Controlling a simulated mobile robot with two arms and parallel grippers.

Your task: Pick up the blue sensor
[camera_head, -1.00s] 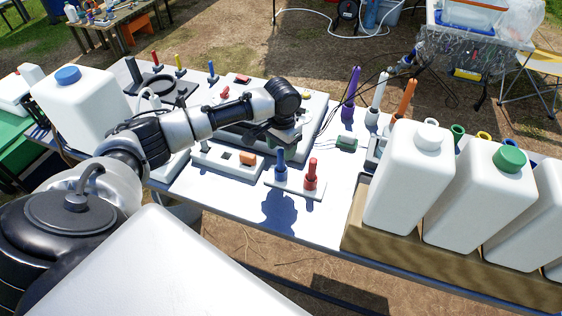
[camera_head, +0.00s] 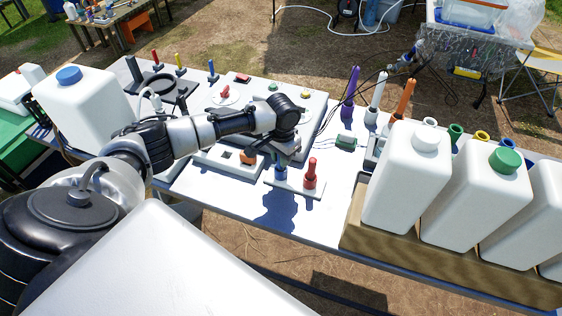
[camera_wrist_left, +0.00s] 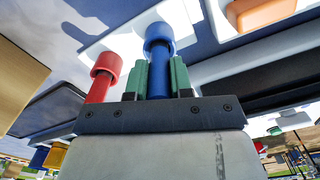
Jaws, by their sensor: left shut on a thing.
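The blue sensor (camera_head: 280,173) stands upright in a small white holder plate (camera_head: 296,189) near the front edge of the white table. A red sensor (camera_head: 311,174) stands beside it on the right in the same plate. My left gripper (camera_head: 279,154) reaches over from the left and is shut on the blue sensor. In the left wrist view the two green fingers (camera_wrist_left: 159,80) sit on either side of the blue sensor (camera_wrist_left: 159,38), and the red sensor (camera_wrist_left: 105,66) is to its left. The arm hides part of the blue sensor in the head view. My right gripper is not in view.
A white block with an orange part (camera_head: 248,156) lies just left of the holder. Large white canisters (camera_head: 408,178) stand in a brown tray at right. A purple sensor (camera_head: 349,95) and a green block (camera_head: 346,142) are farther back. The tabletop in front of the holder is clear.

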